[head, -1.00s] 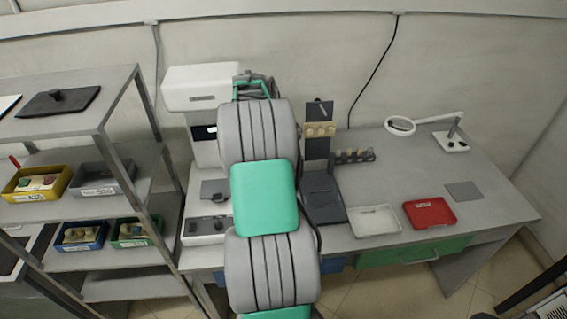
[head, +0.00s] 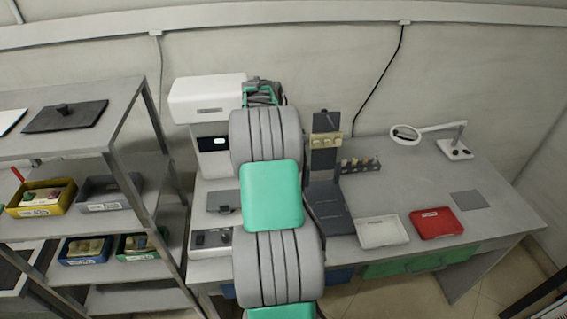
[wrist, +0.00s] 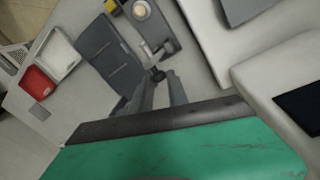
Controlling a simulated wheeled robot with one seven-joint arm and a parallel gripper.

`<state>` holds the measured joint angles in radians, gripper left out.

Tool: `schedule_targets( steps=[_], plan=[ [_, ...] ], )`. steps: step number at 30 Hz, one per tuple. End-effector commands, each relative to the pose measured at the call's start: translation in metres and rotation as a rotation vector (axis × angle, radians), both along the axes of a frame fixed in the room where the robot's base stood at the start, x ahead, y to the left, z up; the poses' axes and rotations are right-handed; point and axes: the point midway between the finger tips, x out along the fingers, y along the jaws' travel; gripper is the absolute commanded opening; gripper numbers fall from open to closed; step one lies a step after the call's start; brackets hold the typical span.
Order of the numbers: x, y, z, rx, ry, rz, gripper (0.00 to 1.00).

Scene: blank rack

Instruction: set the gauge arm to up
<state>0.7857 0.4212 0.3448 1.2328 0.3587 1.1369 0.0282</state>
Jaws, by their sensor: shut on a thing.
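The gauge stand has a dark upright plate (head: 324,122), a pale block (head: 325,142) across it and a dark grey base (head: 330,213). In the wrist view its base (wrist: 106,58) lies left of a dark post (wrist: 168,28) with a pale round knob (wrist: 141,10). A small metal arm (wrist: 150,50) with a dark end (wrist: 157,74) reaches from the post toward my gripper, and looks like the gauge arm. My gripper (wrist: 158,80) has its fingertips close around that dark end. My own arm hides the fingers in the head view, and the gauge arm's exact angle is unclear.
A white machine (head: 208,98) stands left of the gauge stand. A small rack of pegs (head: 360,165), a white tray (head: 382,232), a red tray (head: 436,224) and a magnifier lamp (head: 405,134) are to its right. A shelf with bins (head: 41,197) stands at far left.

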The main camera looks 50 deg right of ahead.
Motion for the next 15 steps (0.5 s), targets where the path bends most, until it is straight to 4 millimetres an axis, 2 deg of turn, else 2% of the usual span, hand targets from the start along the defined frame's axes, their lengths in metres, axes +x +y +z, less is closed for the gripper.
schedule_targets(
  steps=[1,2,3,9,15],
  plan=[
    [0.0019,0.0028,-0.0033,0.005,0.003,0.009,0.0],
    [0.0018,0.0029,-0.0033,0.005,0.002,0.009,0.21],
    [0.0018,0.0029,-0.0033,0.006,0.002,0.009,0.25],
    [-0.0014,0.0,-0.0023,0.005,0.002,0.0,0.41],
    [-0.0025,-0.0014,-0.0013,0.003,0.001,-0.004,0.41]
  ],
)
